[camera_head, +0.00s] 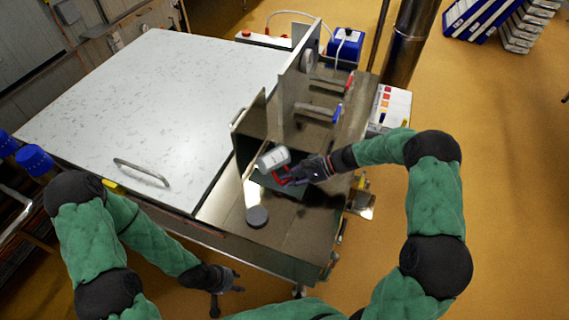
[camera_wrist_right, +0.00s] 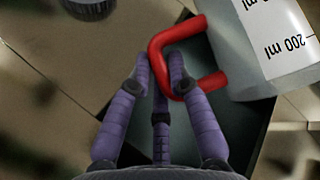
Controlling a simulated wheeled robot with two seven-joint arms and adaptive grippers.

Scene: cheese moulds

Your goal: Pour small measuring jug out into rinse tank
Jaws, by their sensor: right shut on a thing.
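The small measuring jug (camera_head: 272,158) is pale and clear with a red handle; in the wrist view its wall (camera_wrist_right: 236,50) bears "200 ml" markings. My right gripper (camera_head: 290,177) is shut on the red handle, which also shows between its purple fingers in the wrist view (camera_wrist_right: 180,32). The jug is tilted over the dark opening of the rinse tank (camera_head: 243,158), sunk in the metal counter. Whether anything is in the jug or flowing from it cannot be told. My left gripper (camera_head: 229,284) is empty, fingers apart, below the counter's front edge.
A dark round thing (camera_head: 257,216) sits on the counter in front of the tank. Upright metal panels (camera_head: 297,90) and levers with red and blue grips stand behind it. A large pale lid with a handle (camera_head: 141,172) covers the left side.

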